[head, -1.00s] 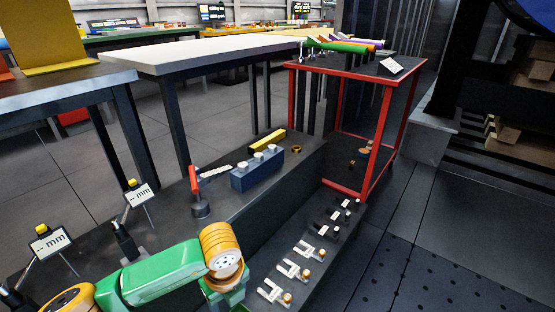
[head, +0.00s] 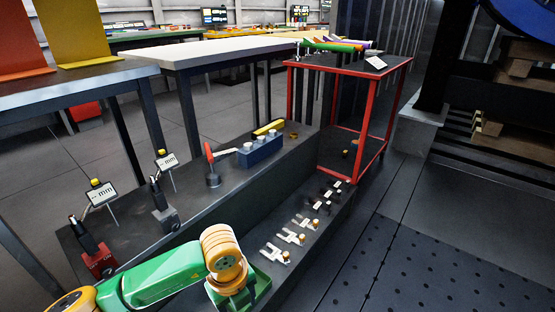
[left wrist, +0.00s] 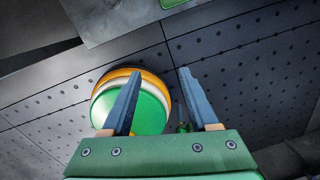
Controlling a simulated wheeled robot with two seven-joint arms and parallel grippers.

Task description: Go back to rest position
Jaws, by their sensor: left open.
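My left arm, green and orange, comes in at the bottom left of the head view, bent over the near end of the dark bench. Its gripper does not show clearly there. In the left wrist view my left gripper (left wrist: 159,73) is open, with two blue-grey fingers apart and nothing between them. Below it is dark perforated floor. My right gripper is in neither view.
The dark bench (head: 135,232) carries gauges, a red-handled tool (head: 210,165) and a blue block (head: 259,151). Several white clamps (head: 275,254) line the lower ledge. A red-framed shelf (head: 367,140) stands at its far end. Floor on the right (head: 430,230) is clear.

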